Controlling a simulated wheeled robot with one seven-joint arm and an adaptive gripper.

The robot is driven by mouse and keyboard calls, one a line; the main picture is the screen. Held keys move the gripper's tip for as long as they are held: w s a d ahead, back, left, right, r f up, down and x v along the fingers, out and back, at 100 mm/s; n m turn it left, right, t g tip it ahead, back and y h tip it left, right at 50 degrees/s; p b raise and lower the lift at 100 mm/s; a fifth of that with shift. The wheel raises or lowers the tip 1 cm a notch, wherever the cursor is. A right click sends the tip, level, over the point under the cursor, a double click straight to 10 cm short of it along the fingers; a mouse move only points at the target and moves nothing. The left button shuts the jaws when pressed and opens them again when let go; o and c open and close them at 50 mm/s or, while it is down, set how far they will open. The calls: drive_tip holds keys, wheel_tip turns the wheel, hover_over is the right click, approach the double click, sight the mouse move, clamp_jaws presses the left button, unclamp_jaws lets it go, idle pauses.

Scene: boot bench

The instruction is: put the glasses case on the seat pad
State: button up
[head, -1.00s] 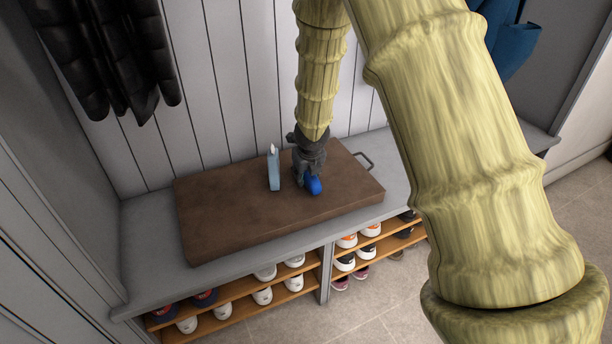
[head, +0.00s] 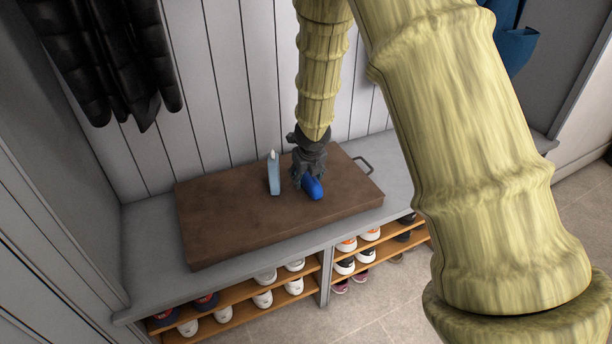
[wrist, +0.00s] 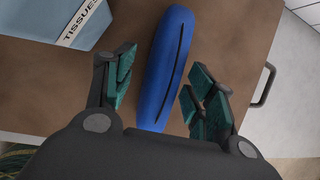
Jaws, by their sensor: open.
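The blue glasses case (head: 313,188) lies on the brown seat pad (head: 235,223). In the wrist view the case (wrist: 167,70) is long and rounded with a dark seam line, and it lies between my open fingers. My gripper (head: 308,178) is low over the pad at the case's far end. In the wrist view my gripper (wrist: 158,90) has a finger on each side of the case, with gaps visible. The seat pad (wrist: 225,25) lies beneath the case in that view too.
A light blue tissue box (head: 274,174) stands on the pad just left of my gripper; it also shows in the wrist view (wrist: 75,20). A metal handle (head: 363,163) is at the pad's right end. Shoes (head: 263,299) fill the shelves below. The pad's left part is clear.

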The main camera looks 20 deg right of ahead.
drive_tip(key=p+v, duration=0.4)
drive_tip(key=v, duration=0.5)
drive_tip(key=shift+s+r, duration=0.15)
